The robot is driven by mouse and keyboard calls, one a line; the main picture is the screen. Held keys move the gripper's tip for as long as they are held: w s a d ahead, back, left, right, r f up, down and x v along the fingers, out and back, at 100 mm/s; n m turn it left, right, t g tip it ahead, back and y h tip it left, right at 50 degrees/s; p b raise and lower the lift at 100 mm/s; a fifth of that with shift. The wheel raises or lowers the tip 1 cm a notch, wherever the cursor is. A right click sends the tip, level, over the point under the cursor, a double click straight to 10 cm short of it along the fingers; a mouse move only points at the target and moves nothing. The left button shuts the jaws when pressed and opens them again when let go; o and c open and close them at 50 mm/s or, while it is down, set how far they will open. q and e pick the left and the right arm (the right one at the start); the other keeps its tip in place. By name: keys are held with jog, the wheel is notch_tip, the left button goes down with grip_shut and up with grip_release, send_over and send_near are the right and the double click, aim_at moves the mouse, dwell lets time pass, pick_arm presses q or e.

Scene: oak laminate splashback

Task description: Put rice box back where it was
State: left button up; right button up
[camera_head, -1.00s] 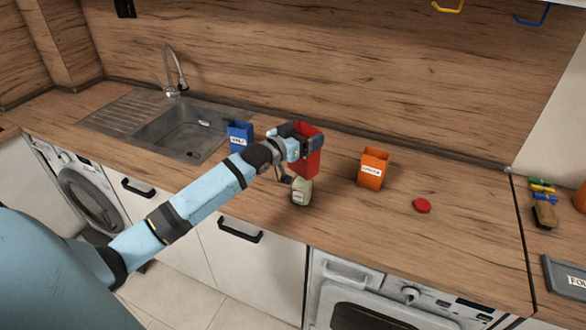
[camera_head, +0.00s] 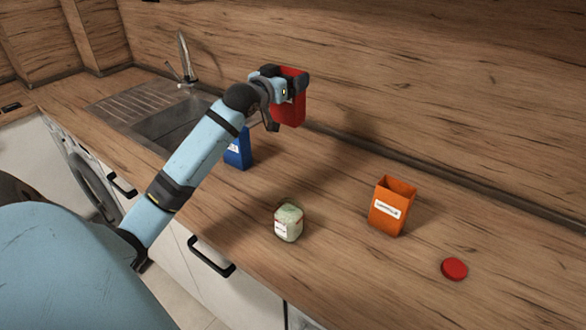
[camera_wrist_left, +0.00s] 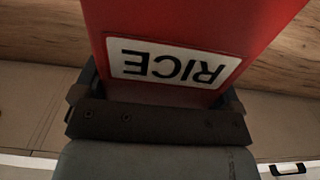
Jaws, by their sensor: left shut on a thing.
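The red rice box (camera_head: 291,107) is held in my left gripper (camera_head: 283,90), up above the counter near the splashback. In the left wrist view the red box (camera_wrist_left: 200,30) fills the upper middle, and its white RICE label (camera_wrist_left: 172,64) appears upside down. The gripper's dark jaw parts (camera_wrist_left: 155,118) close around the box. In the head view the arm and gripper cover the box's left part. My right gripper is not in view.
A blue box (camera_head: 238,149) stands by the sink (camera_head: 170,128), partly behind my arm. A small jar (camera_head: 288,223) stands near the counter's front. An orange labelled box (camera_head: 391,205) and a red lid (camera_head: 454,269) are to the right. Counter between jar and orange box is clear.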

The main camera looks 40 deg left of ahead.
pick_arm(q)
notch_tip(320, 180, down, 20)
jog(key=shift+r, duration=0.2)
jog(key=shift+s, duration=0.15)
jog(key=o, duration=1.1)
jog(key=shift+f, duration=0.15)
jog(key=s, duration=0.4)
jog(key=s+d, duration=0.1)
jog(key=s, duration=0.7)
jog(key=shift+d+r+b, duration=0.15)
jog(key=shift+r+b, duration=0.05)
jog(key=shift+b, duration=0.1)
